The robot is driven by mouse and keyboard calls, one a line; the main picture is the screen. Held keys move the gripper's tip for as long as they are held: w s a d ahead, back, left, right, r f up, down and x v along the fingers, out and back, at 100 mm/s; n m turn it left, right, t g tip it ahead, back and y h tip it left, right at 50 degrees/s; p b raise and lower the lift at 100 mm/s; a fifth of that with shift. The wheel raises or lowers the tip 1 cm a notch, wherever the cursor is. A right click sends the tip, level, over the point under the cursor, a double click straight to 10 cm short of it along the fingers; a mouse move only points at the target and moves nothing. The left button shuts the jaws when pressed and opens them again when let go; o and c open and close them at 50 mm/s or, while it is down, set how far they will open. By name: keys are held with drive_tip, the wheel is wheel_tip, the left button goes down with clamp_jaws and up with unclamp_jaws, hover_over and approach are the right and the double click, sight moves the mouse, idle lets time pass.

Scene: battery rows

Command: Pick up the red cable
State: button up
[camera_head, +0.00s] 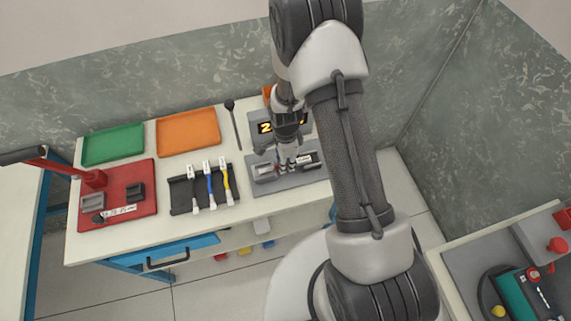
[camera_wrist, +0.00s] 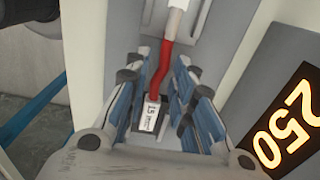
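In the head view my gripper (camera_head: 287,165) points down at the fixture, and little of the cable shows there.
A lit display (camera_wrist: 286,120) stands beside the fixture. A black rack (camera_head: 180,198) holds cables with white ends, one blue and one yellow.

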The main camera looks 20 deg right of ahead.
clamp_jaws()
